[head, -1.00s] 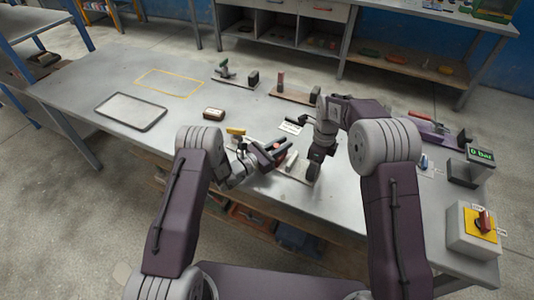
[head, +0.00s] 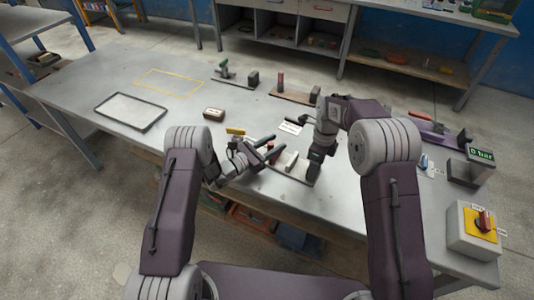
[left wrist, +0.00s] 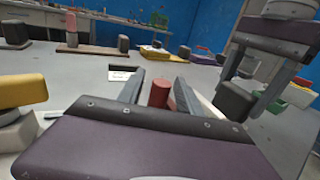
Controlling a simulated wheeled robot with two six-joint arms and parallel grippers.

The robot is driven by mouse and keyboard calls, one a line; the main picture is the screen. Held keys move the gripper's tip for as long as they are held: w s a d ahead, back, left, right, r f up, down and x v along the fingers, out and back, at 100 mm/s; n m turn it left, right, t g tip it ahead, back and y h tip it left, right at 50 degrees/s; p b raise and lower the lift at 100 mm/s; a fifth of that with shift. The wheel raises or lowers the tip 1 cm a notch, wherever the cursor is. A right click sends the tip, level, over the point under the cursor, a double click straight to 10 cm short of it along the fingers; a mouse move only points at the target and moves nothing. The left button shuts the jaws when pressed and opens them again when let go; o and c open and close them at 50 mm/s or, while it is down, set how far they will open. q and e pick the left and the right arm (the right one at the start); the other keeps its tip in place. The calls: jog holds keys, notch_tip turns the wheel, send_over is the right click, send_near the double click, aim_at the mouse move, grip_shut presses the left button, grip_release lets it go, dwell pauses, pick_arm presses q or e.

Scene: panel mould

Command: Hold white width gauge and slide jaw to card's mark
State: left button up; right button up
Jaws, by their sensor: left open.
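The white width gauge (head: 291,161) lies near the front edge of the table, partly hidden by my grippers. Its red post (left wrist: 160,93) stands upright in the left wrist view, beyond and between the two spread fingers of my left gripper (head: 277,148), which is open. I cannot tell whether the fingers touch the post. My right gripper (head: 314,170) points down at the right end of the gauge, by a dark block (left wrist: 234,101). Whether it is shut on that block is not clear. A white card (head: 290,127) with dark print lies behind the gauge.
A brown block (head: 214,114) and a yellow-topped piece (head: 236,131) lie left of the gauge. A grey tray (head: 131,111) lies left. A switch box (head: 474,230) stands right.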

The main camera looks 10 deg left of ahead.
pick_arm(q)
jog(key=v, duration=1)
jog(key=shift+s+a+r, duration=0.1)
jog(key=shift+s+a, duration=0.1)
pick_arm(e)
jog(key=o, duration=2)
jog(key=shift+r, duration=0.1)
